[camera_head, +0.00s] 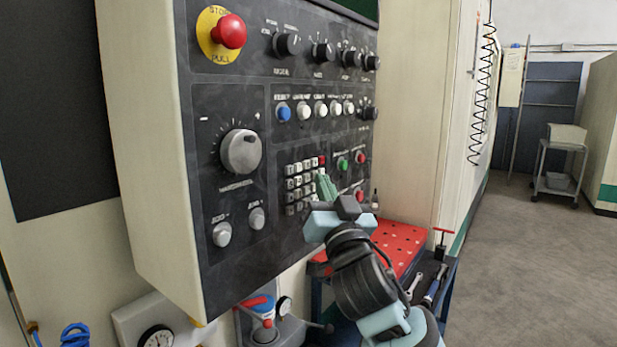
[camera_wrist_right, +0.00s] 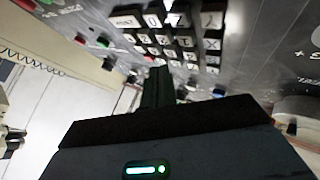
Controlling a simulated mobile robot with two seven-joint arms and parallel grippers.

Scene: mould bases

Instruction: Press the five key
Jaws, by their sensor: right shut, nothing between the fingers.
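The keypad (camera_head: 298,183) is a block of small pale and dark keys on the black control panel, and one key at its top right is red. In the head view its right side is partly covered by my right gripper (camera_head: 325,187), whose green fingers are shut, empty and point at the panel. In the right wrist view the keypad (camera_wrist_right: 172,40) appears rotated, just beyond the shut fingers (camera_wrist_right: 158,84). I cannot tell which key is the five or whether the fingertips touch a key. My left gripper is not in view.
The panel also carries a red stop button (camera_head: 230,32), a large dial (camera_head: 241,151), a green button (camera_head: 343,164) and several knobs. Below stands a cart with a red perforated top (camera_head: 400,243) and tools. Open floor (camera_head: 530,270) lies to the right.

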